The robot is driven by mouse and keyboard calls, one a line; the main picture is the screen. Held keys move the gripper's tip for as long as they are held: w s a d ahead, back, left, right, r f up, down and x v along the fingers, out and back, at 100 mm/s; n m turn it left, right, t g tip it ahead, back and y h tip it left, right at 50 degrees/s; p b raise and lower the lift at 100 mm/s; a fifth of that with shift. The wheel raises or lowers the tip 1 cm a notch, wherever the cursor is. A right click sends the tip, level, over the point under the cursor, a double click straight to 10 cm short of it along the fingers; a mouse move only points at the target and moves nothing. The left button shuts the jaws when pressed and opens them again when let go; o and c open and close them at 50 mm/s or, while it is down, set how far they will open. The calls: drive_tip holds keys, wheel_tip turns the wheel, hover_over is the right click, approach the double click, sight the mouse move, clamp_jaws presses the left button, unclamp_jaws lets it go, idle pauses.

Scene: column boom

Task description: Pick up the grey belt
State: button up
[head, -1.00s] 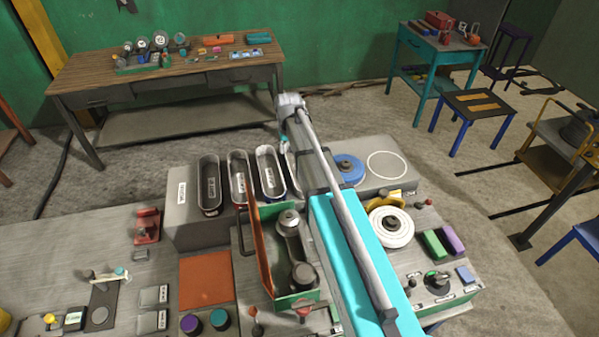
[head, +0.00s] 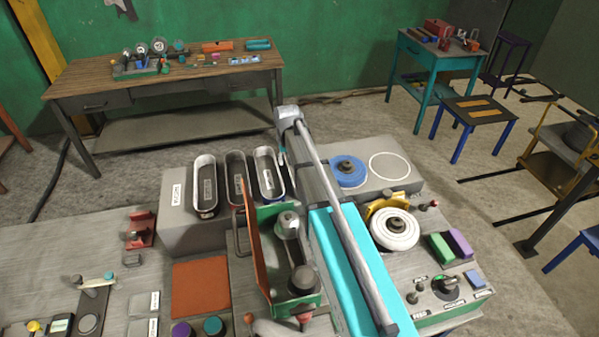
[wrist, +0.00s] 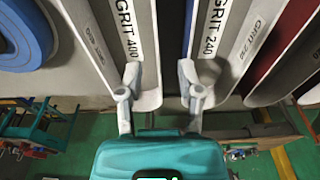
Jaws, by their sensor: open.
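In the wrist view the grey belt (wrist: 168,45) is a pale upright loop with a "GRIT 400" label, left of a blue-edged "GRIT 240" belt (wrist: 212,35). My gripper (wrist: 160,76) is open at the near ends of these two belts. Its left finger overlaps the grey belt's opening and its right finger overlaps the GRIT 240 belt's opening. The facing sides of both belts lie between the fingers. I cannot tell how deep the fingertips are. In the head view my arm hides the grey belt and most of the gripper.
Other belts, one dark red (head: 238,180) and one dark (head: 205,186), stand to the left on the grey block (head: 172,190). A blue disc (head: 348,171) lies right of my arm. An orange panel (head: 257,245) rises nearby.

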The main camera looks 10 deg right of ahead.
sight(288, 167)
idle(0.3)
drive_tip(key=shift+w+d+f+b, duration=0.1)
drive_tip(key=shift+w+f+b, duration=0.15)
drive_tip(key=shift+f+b, duration=1.05)
drive_tip(key=shift+w+d+f+b, duration=0.1)
drive_tip(key=shift+w+f+b, duration=0.1)
drive_tip(key=shift+f+b, duration=1.05)
clamp_jaws()
